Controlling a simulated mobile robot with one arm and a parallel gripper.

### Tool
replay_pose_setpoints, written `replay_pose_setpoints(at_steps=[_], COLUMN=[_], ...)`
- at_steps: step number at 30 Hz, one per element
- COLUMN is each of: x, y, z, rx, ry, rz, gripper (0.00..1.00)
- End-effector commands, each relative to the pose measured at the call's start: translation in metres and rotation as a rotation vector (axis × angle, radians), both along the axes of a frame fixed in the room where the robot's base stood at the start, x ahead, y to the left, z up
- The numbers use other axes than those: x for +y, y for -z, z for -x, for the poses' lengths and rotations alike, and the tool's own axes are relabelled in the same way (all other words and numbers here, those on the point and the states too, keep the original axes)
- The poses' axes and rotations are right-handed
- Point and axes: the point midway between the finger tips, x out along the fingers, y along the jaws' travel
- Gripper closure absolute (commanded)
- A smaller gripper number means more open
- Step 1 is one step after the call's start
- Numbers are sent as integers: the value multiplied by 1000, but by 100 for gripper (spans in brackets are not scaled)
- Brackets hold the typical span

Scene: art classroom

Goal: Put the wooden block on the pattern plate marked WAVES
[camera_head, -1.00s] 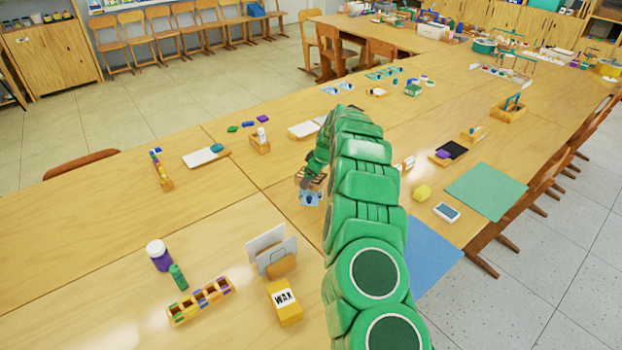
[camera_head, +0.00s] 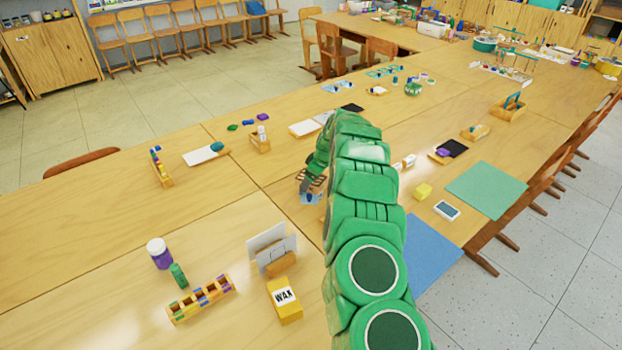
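My gripper (camera_head: 312,186) is at the end of my green arm, low over the table left of the arm's middle. It is small and partly covered by my arm, so I cannot tell whether it is open or shut or holds anything. A small light-blue piece (camera_head: 311,198) with a dark mark shows just below it. Other light-blue pieces with dark marks, perhaps pattern plates, lie farther back (camera_head: 338,87). I cannot read WAVES on any of them. I cannot make out the wooden block for sure.
A yellow WAX box (camera_head: 285,301), a card holder (camera_head: 278,264), a divided wooden tray (camera_head: 201,300) and a purple jar (camera_head: 159,253) stand at the front left. A blue sheet (camera_head: 428,256) and a green mat (camera_head: 487,190) lie right of my arm. The left table is mostly bare.

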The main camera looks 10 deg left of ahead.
Motion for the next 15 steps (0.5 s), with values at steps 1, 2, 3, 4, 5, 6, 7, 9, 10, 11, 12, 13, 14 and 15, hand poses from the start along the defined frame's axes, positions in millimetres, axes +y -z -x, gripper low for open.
replay_pose_setpoints(at_steps=[1, 2, 3, 4, 5, 6, 7, 9, 10, 11, 12, 13, 14, 15], x=[0, 0, 0, 0, 0, 0, 0, 0, 1, 1, 1, 1, 1, 2], y=[0, 0, 0, 0, 0, 0, 0, 0, 0, -1, -1, -2, -4, -6], z=[0, 0, 0, 0, 0, 0, 0, 0, 0, 0, 0, 0, 0, 0], rx=[0, 0, 0, 0, 0, 0, 0, 0, 0, 0, -1, -1, -1, -2], ry=[0, 0, 0, 0, 0, 0, 0, 0, 0, -1, -1, -1, -1, -1], rz=[0, 0, 0, 0, 0, 0, 0, 0, 0, 0, -1, -1, -1, -1], gripper=[15, 10, 4, 0, 0, 0, 0, 0, 0, 0, 0, 0, 0, 0])
